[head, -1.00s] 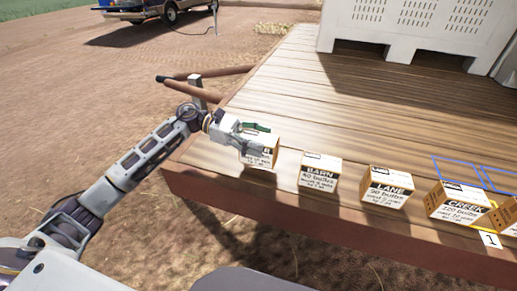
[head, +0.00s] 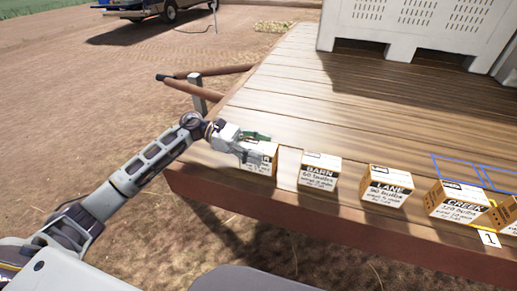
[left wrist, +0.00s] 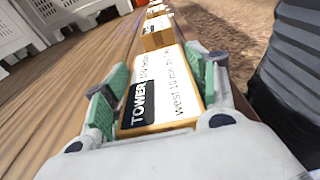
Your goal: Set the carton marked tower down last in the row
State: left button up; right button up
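The carton marked TOWER (left wrist: 160,90) stands on the wooden deck at the left end of a line of cartons. In the head view the carton (head: 266,162) is partly hidden by my left gripper (head: 257,146). In the left wrist view my left gripper (left wrist: 160,85) has one green-padded finger on each side of it, close to its sides, and looks open. I cannot make out firm contact. Cartons marked BARN (head: 319,174), LANE (head: 386,187) and CREEK (head: 457,200) stand to its right. My right gripper is not in view.
Another carton (head: 507,215) is cut off at the right edge. Blue outlines (head: 455,165) lie on the deck behind CREEK, and a marker numbered 1 (head: 488,239) is at the front edge. A white bin (head: 420,30) stands at the back. The deck (head: 300,105) between is clear.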

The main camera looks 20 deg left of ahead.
pick_arm(q)
jog(key=o, duration=0.5)
jog(key=shift+c, duration=0.2)
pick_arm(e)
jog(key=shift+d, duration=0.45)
pick_arm(q)
jog(key=shift+r, duration=0.1)
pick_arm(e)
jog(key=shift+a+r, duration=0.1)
